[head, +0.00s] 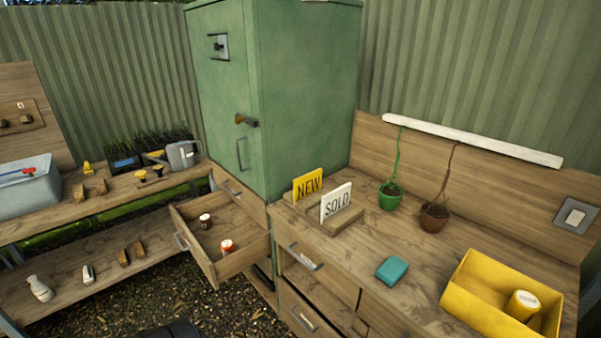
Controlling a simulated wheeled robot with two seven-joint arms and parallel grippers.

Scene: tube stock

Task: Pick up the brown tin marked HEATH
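An open drawer (243,258) under the green cabinet holds two small tins. The farther one is a dark brown tin (205,221) with a pale lid, standing upright near the drawer's back left. Any lettering on it is too small to read. The nearer one is an orange-red tin (227,248) with a pale top, also upright. Neither of my grippers is in view.
A tall green cabinet (300,110) stands behind the drawer. The right bench holds NEW (308,186) and SOLD (335,202) signs, two potted plants, a teal block (392,270) and a yellow box (470,300) with a yellow tin (522,304). A watering can (183,155) stands on the left bench.

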